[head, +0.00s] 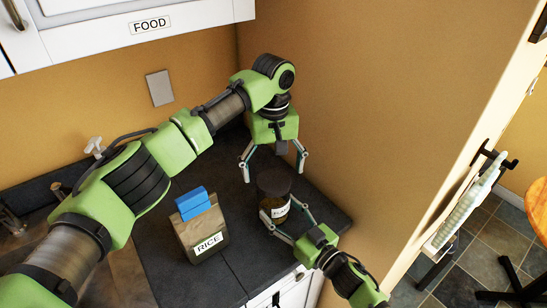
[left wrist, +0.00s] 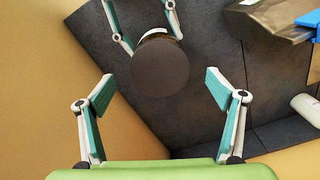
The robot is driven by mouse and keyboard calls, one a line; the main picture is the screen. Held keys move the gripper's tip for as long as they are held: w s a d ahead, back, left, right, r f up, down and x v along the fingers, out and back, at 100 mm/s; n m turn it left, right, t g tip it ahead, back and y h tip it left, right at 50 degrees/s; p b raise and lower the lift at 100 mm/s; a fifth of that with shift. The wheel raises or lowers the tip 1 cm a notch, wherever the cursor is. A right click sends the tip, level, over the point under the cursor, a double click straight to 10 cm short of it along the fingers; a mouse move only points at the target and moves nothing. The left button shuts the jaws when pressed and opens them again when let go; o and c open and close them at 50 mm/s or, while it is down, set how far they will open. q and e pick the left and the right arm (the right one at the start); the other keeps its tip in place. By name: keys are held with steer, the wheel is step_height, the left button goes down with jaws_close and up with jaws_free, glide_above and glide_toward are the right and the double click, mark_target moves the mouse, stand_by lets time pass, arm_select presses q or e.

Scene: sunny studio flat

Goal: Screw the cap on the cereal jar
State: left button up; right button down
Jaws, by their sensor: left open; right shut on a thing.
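The cereal jar (head: 282,210) stands on the dark counter, its white label partly in view. A dark brown round cap (head: 274,180) sits on its top; how tightly it is seated cannot be told. In the left wrist view the cap (left wrist: 160,66) shows from above and hides most of the jar. My right gripper (head: 284,212) is shut on the jar's body from the front right. My left gripper (head: 272,173) is open above and behind the cap, pointing down. In the left wrist view its open fingers (left wrist: 160,92) are apart, with nothing between them touching the cap.
A rice bag (head: 203,236) with a blue clip (head: 193,203) stands left of the jar. An orange wall (head: 345,110) rises close on the right of the counter. A cupboard marked FOOD (head: 150,25) hangs above. Bare counter (head: 190,280) lies in front of the bag.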

arm_select(q)
steer(key=shift+f, duration=1.25)
steer(key=c, duration=1.2)
steer(key=shift+o, duration=0.2)
steer(key=m, duration=1.5)
steer(key=shift+f, duration=0.1)
steer(key=m, duration=0.4)
steer(key=shift+a, duration=0.1)
steer(key=o, duration=1.3)
